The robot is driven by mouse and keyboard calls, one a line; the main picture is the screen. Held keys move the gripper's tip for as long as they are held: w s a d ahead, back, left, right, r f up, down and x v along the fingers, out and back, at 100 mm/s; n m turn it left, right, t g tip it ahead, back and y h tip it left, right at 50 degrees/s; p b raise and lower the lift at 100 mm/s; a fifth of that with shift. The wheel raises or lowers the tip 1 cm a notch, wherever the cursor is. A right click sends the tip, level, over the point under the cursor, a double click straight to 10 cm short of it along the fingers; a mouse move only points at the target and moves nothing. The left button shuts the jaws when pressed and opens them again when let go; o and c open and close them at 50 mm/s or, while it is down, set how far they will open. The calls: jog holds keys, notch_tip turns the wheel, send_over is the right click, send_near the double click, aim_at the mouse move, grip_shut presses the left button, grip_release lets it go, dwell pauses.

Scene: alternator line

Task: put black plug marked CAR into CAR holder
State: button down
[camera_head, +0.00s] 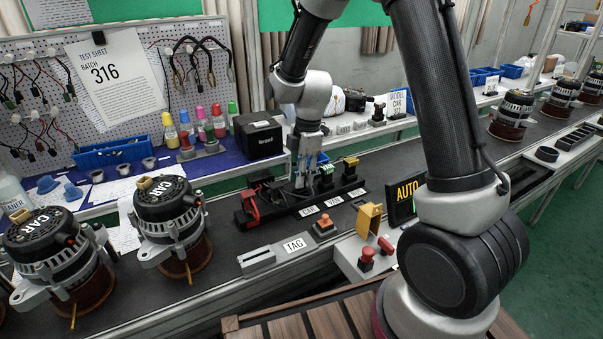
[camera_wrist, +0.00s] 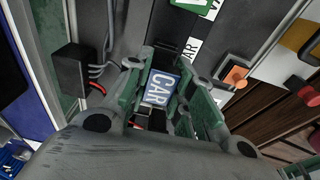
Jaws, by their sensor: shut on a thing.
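The black plug with a blue and white CAR label (camera_wrist: 160,88) is between the fingers of my gripper (camera_wrist: 157,95) in the wrist view. In the head view my gripper (camera_head: 306,170) points down over the black holder rack (camera_head: 278,213), above the white CAR label (camera_head: 308,211) on its front. Part of a CAR label also shows beyond the plug in the wrist view (camera_wrist: 190,50). My gripper is shut on the plug. The plug's lower end is hidden, so I cannot tell whether it is inside the CAR holder or just above it.
A green plug (camera_head: 326,174) and a yellow plug (camera_head: 350,164) stand in the rack to the right. A red clip (camera_head: 249,205) is at its left end. An orange button (camera_head: 324,226) lies in front. A black box (camera_head: 259,136) stands behind, and alternators (camera_head: 172,226) at left.

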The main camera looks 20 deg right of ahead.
jog(key=shift+f, duration=0.45)
jog(key=c, duration=1.1)
grip_release()
jog(key=shift+c, duration=0.2)
notch_tip(320, 180, up, 12)
jog(key=d, duration=0.1)
jog(key=shift+w+d, duration=0.15)
jog(key=shift+d, duration=0.05)
